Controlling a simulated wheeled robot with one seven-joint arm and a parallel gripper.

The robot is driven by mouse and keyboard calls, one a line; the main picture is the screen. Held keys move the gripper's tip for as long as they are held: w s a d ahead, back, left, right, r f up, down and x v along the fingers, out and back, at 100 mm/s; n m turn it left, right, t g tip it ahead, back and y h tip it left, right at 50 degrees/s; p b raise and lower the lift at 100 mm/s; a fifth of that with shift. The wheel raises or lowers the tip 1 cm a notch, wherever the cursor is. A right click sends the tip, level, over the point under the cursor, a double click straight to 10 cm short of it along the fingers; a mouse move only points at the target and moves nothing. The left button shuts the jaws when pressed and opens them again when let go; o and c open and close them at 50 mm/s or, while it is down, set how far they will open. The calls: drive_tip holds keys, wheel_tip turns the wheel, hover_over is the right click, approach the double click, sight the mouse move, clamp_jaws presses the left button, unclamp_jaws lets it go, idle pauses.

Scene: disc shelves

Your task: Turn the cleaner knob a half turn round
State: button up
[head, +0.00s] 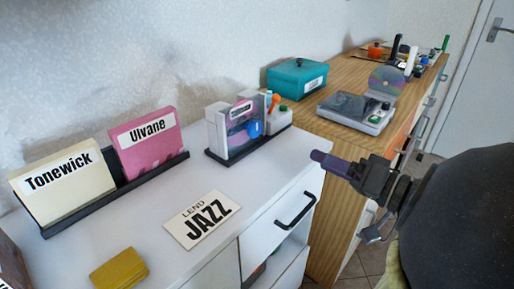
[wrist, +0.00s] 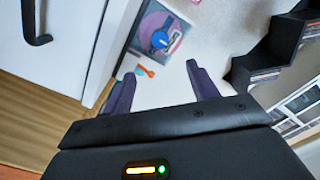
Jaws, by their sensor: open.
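A grey machine with a clear lid (head: 352,108) sits on the wooden cabinet top, with a disc (head: 387,80) upright behind it. A small green round part (head: 375,119), possibly a knob, is on its front right. I cannot tell for sure which thing is the cleaner. My gripper (head: 318,157) is open and empty, in front of the white cabinet's right end, apart from the machine. In the wrist view its two purple fingers (wrist: 161,72) stand apart. The machine does not clearly show in that view.
A rack of disc cases (head: 232,135) with a blue round part and a small white holder (head: 278,118) stand near the white cabinet's right end. A JAZZ card (head: 200,219) lies flat. A black handle (head: 295,209) sticks out in front.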

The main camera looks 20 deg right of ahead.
sight(258, 130)
drive_tip(key=shift+d+r, duration=0.1)
drive_tip(key=shift+d, duration=0.15)
drive_tip(key=b+x, duration=0.1)
drive_tip(key=x, duration=1.6)
drive_tip(key=shift+w+r, duration=0.1)
drive_tip(key=shift+w, duration=0.2)
drive_tip(key=shift+b, duration=0.3)
drive_tip(key=c, duration=1)
